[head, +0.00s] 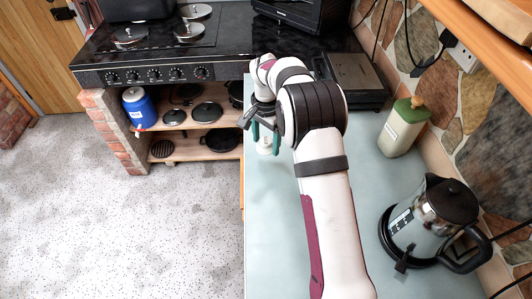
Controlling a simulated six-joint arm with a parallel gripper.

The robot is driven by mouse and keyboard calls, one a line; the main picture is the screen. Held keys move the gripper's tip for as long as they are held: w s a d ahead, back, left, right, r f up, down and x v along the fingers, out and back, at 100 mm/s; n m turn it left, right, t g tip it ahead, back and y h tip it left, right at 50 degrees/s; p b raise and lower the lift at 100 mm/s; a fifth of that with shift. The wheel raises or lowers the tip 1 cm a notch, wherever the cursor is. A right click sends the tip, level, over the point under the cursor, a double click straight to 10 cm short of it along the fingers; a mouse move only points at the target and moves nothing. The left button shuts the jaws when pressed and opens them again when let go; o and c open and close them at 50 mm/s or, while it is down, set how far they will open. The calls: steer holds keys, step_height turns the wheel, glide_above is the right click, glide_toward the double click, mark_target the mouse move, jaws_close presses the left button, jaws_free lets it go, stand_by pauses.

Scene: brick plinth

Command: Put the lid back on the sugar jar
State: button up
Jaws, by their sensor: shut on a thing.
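My gripper (265,138) points down over the left edge of the pale blue-grey worktop, its teal fingers partly hidden by my own arm. It is shut on a small white thing (265,150) that shows between and just below the fingertips. This looks like the sugar jar's lid, but it is too small and covered to be sure. I cannot make out a separate open sugar jar; it may be hidden behind my arm. I cannot tell whether the white thing touches the worktop.
A pale green container with a brown stopper (404,127) stands by the stone wall. A metal kettle (437,220) stands at front right. A black appliance (352,78) is at the back, beside the stove (150,74). The worktop (270,235) is clear at front left.

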steer(key=s+d+r, duration=0.1)
steer(key=d+r, duration=0.8)
steer(key=d, duration=0.6)
step_height(320, 180, down, 6)
steer(key=shift+s+n, duration=0.2)
steer(key=shift+n, duration=0.2)
steer(key=shift+a+f, duration=0.15)
steer(key=shift+f, duration=0.1)
stand_by(0.6)
steer(key=o, duration=1.2)
steer(key=shift+o, duration=0.2)
step_height(320, 180, up, 7)
